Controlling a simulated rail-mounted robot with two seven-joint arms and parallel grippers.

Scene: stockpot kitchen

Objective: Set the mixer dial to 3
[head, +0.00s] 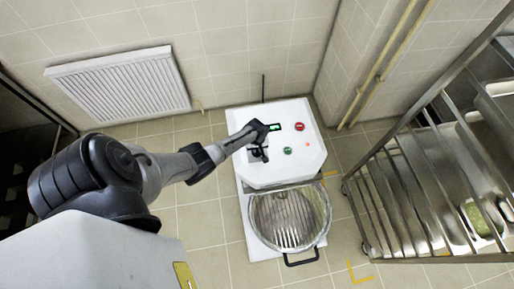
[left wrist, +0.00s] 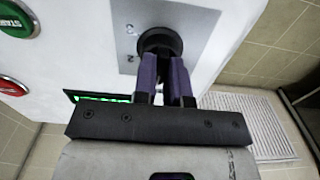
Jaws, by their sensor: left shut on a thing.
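The white mixer (head: 258,178) stands on the floor in the middle of the head view, with its control panel on top. In the left wrist view the dial (left wrist: 160,38) is a round black knob on a grey metal plate (left wrist: 198,24). My left gripper (head: 258,150) reaches the panel from the left. In the left wrist view its two purple-grey fingers (left wrist: 164,72) are shut on the dial, one on each side. The fingers hide part of the knob, and I cannot read its setting. My right gripper is in neither view.
A lit green display (head: 274,127), a red button (head: 299,127) and a green button (head: 287,151) are on the panel; the wrist view's green button (left wrist: 16,20) reads START. A mixing bowl (head: 290,222) sits in front. A metal rack (head: 412,185) stands right, a white radiator (head: 120,83) back left.

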